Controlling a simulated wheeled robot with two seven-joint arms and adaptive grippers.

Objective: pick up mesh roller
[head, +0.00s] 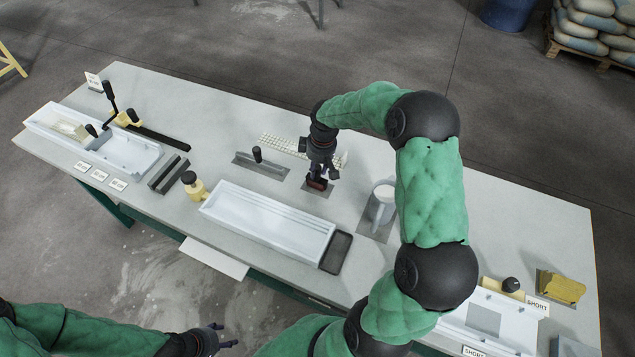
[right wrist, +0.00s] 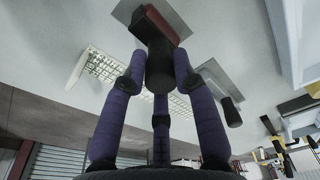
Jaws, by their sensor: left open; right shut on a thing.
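The mesh roller (head: 317,184) has a dark red head and stands over a small grey plate right of the table's middle. In the right wrist view its black handle (right wrist: 160,65) points toward my palm, with the red head beyond it. My right gripper (head: 320,165) comes down from above and is shut on this handle. In the right wrist view the fingers (right wrist: 158,78) close around it. Whether the head touches the plate is hard to tell. My left gripper (head: 222,340) is open and empty in front of the table's near edge.
White mesh (head: 282,145) lies behind the roller. A grey bar tool with a black knob (head: 257,155) lies left. A long white mould (head: 265,221) lies in front.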

